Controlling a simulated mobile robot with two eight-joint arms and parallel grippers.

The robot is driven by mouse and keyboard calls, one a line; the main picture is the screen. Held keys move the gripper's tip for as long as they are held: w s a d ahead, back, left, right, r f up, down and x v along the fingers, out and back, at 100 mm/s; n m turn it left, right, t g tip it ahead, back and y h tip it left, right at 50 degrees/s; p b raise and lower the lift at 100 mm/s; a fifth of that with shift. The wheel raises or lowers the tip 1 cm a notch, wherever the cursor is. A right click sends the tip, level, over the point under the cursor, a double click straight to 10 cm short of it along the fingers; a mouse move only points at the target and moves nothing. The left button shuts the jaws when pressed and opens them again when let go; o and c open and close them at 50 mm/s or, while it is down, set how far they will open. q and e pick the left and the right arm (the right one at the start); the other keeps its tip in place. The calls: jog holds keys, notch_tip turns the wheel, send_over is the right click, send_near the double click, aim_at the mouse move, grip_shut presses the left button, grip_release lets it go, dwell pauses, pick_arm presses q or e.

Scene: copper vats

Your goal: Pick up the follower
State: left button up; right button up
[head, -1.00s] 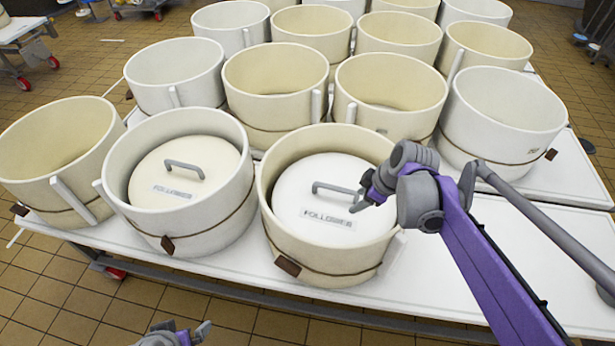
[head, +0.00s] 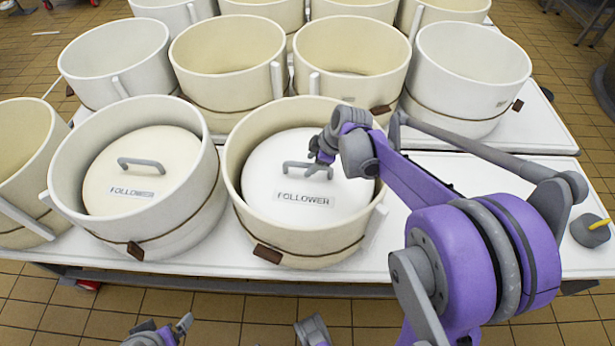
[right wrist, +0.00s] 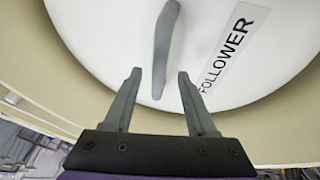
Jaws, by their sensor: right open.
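A round white follower (head: 268,185) labelled FOLLOWER, with a grey bar handle (head: 293,166), lies inside a cream vat (head: 300,243). My right gripper (head: 322,160) is over the right end of the handle, inside the vat's rim. In the right wrist view, my right gripper (right wrist: 159,77) is open. The handle (right wrist: 163,45) runs lengthwise, its near end between the fingertips, with no clear contact visible. Another, creamier follower (head: 110,170) lies in the white vat (head: 185,225) to the left. My left gripper (head: 183,323) shows partly at the bottom edge; its opening is unclear.
The vats stand on white tables (head: 470,215). Several empty vats, such as a cream one (head: 352,82) and a white one (head: 465,110), stand close behind. Tiled floor (head: 240,308) lies in front.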

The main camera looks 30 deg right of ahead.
aim_at(309, 164)
jog(key=x, duration=0.3)
jog(key=shift+w+f+b, duration=0.15)
jog(key=shift+b, duration=0.15)
grip_shut()
jog(key=shift+d, duration=0.1)
dwell(1.0)
